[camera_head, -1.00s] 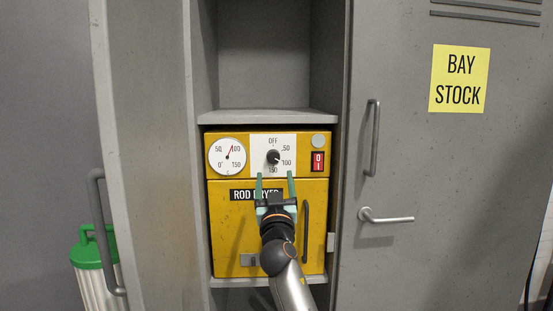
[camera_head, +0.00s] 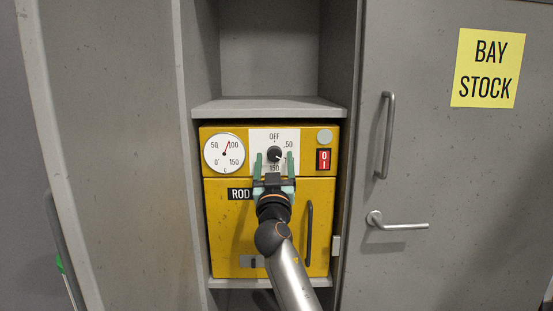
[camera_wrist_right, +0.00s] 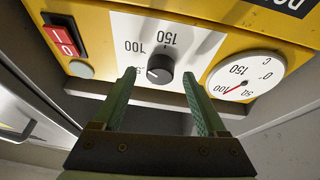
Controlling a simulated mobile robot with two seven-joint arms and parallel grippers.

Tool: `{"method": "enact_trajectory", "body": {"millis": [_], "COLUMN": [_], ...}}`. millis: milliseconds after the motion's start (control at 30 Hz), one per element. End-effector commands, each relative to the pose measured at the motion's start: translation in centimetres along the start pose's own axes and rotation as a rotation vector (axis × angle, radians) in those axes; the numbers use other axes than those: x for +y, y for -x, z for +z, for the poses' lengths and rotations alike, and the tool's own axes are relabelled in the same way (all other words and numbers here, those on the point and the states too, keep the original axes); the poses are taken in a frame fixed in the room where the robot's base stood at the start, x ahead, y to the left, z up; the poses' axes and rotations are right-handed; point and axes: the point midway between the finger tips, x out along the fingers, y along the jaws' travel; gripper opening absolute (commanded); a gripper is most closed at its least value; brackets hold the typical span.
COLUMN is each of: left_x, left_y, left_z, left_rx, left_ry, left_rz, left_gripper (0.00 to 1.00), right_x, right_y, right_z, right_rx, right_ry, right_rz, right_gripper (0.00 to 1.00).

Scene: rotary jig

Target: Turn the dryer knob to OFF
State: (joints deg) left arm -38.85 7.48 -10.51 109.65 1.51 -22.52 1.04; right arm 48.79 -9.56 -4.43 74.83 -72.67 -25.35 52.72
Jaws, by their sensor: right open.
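The dryer knob (camera_head: 274,154) is a round black knob on a white dial plate (camera_head: 258,138) on the yellow rod dryer. OFF is printed at the top of the plate. The knob's white mark points to the right, toward the numbers on that side, not at OFF. It also shows in the wrist view (camera_wrist_right: 160,68), upside down. My right gripper (camera_head: 274,158) is open, with one green finger on each side of the knob. In the wrist view the fingers (camera_wrist_right: 158,78) stand apart from the knob, with a gap on both sides. My left gripper is not in view.
A round gauge (camera_head: 224,153) is left of the plate and a red switch (camera_head: 323,159) is right of it. The dryer sits in a grey cabinet under a shelf (camera_head: 270,107). An open door (camera_head: 100,150) stands left; a closed BAY STOCK door (camera_head: 440,170) is right.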

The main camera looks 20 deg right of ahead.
Motion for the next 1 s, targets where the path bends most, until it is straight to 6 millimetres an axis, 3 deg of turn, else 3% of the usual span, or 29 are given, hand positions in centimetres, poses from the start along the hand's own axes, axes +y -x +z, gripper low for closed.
{"method": "enact_trajectory", "body": {"millis": [267, 900, 1000], "left_x": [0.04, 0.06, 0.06], "left_y": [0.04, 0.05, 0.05], "left_z": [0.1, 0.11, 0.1], "left_rx": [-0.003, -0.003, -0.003], "left_ry": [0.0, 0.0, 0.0], "left_rz": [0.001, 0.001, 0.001], "left_gripper": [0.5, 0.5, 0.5], "right_x": [-0.05, -0.01, -0.01], "right_y": [0.0, 0.0, 0.0], "right_z": [-0.02, -0.01, -0.01], "right_rx": [0.0, 0.0, 0.0], "right_ry": [0.0, 0.001, 0.001], "right_rz": [0.0, 0.0, 0.0], "right_gripper": [0.75, 0.04, 0.0]}}
